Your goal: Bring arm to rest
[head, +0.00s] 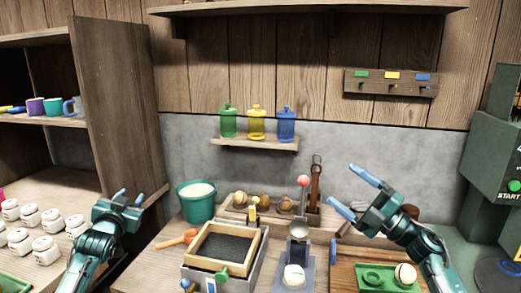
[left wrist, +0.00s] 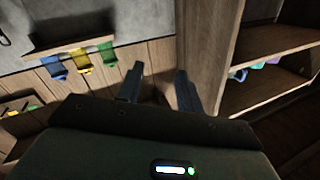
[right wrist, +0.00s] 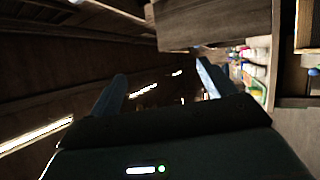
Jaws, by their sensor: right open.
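My left gripper (head: 131,195) is raised at the left of the head view, in front of the dark wooden shelf side. In the left wrist view its two fingers (left wrist: 158,88) stand apart with nothing between them. My right gripper (head: 348,188) is raised over the right part of the bench, fingers pointing up and left. Its fingers are spread wide and empty, and the right wrist view shows the same gap (right wrist: 160,85). Neither gripper touches anything that I can see.
A wooden-framed screen (head: 203,262), a teal bucket (head: 196,211) and a green tray (head: 372,283) stand on the bench. White jars (head: 45,250) fill the left shelf. A small wall shelf (head: 255,145) bears green, yellow and blue jars. A dark green machine (head: 490,150) stands at right.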

